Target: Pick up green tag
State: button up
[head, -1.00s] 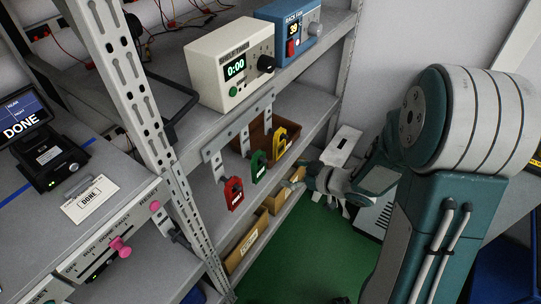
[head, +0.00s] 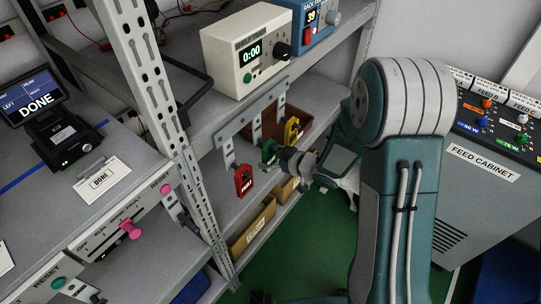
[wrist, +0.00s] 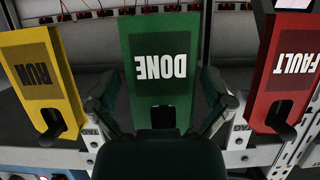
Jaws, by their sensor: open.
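The green tag (wrist: 160,62), marked DONE, hangs in the middle of the wrist view, its lettering upside down there. In the head view it (head: 268,150) shows only partly, behind my gripper (head: 277,160). My gripper (wrist: 160,108) is open, with one finger at each side edge of the green tag. I cannot tell whether the fingers touch it. My gripper's dark palm hides the middle of the tag's near end.
A yellow RUN tag (wrist: 42,75) and a red FAULT tag (wrist: 287,68) hang close on either side. All hang from a grey bracket (head: 252,107) on the rack shelf. A brown bin (head: 318,122) is behind; a cream timer box (head: 245,50) stands above.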

jog(key=shift+a, duration=0.35)
jog(key=shift+d, duration=0.15)
jog(key=c, duration=0.7)
jog(key=shift+d, duration=0.25)
jog(key=shift+c, duration=0.7)
jog(key=shift+a, duration=0.1)
jog(key=shift+a+r, duration=0.1)
jog(key=shift+r, duration=0.05)
jog(key=shift+a+r, duration=0.1)
jog(key=shift+r, duration=0.15)
jog(key=s+d+r, duration=0.1)
jog(key=s+d, duration=1)
jog(key=d, duration=0.3)
jog(key=shift+d, duration=0.25)
